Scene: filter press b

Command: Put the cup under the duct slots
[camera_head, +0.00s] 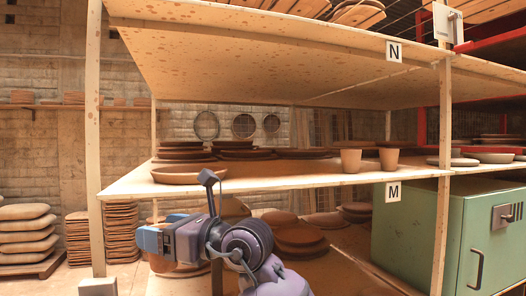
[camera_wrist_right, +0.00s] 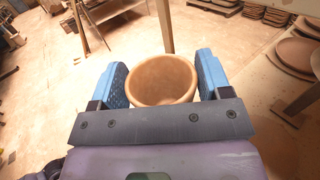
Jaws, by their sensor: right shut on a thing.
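A round tan clay cup (camera_wrist_right: 163,80) sits between the two blue fingers of my right gripper (camera_wrist_right: 162,82) in the right wrist view, with its open mouth towards the camera. The gripper is shut on it. In the head view my right gripper (camera_head: 160,242) is at the lower left, in front of the shelving and below the board marked M. My left gripper is not in view.
The shelf board marked M (camera_head: 300,177) holds stacked clay plates and two more cups, one of them here (camera_head: 351,161). A shelf post (camera_head: 95,150) stands left of my gripper. A green cabinet (camera_head: 415,235) is at the right. Open floor (camera_wrist_right: 50,110) shows in the wrist view.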

